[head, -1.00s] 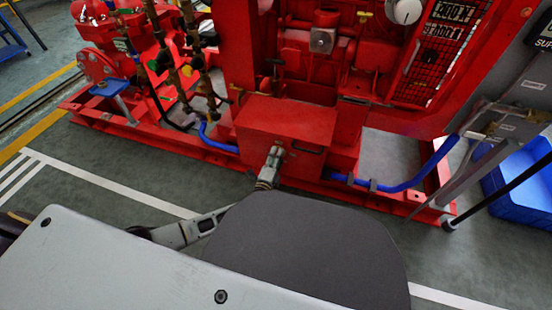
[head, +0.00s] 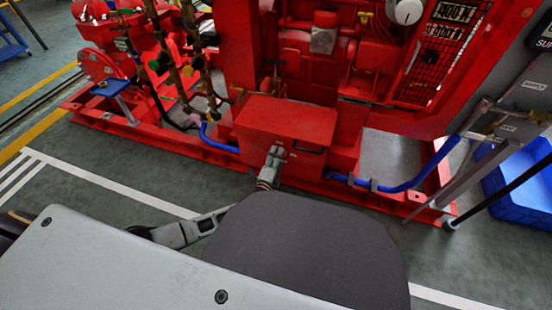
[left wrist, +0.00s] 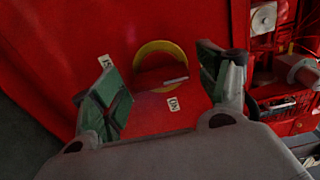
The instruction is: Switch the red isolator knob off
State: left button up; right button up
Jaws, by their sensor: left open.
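The red isolator knob (left wrist: 162,78) is in the left wrist view, on a flat red panel, with a yellow ring (left wrist: 158,48) around it. Its raised grip lies nearly level in the picture, with a pale edge. A white ON label (left wrist: 173,104) is below right of it, and another small label (left wrist: 103,61) is at upper left. My left gripper (left wrist: 165,82) is open, its green-padded fingers either side of the knob, with no contact visible. In the head view my left gripper (head: 273,158) is at the front of a red box (head: 285,122); the knob cannot be made out there.
The red pumpset base frame (head: 215,155) runs along the floor. A blue hose (head: 405,184) crosses its right part. A blue bin (head: 520,185) stands at the right. A small metal fitting (left wrist: 263,17) and red parts show right of the panel in the wrist view.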

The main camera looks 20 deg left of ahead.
pick_arm(q)
jog(key=shift+s, duration=0.1)
jog(key=s, duration=1.1)
jog(key=shift+s+a, duration=0.2)
jog(key=shift+s, duration=0.2)
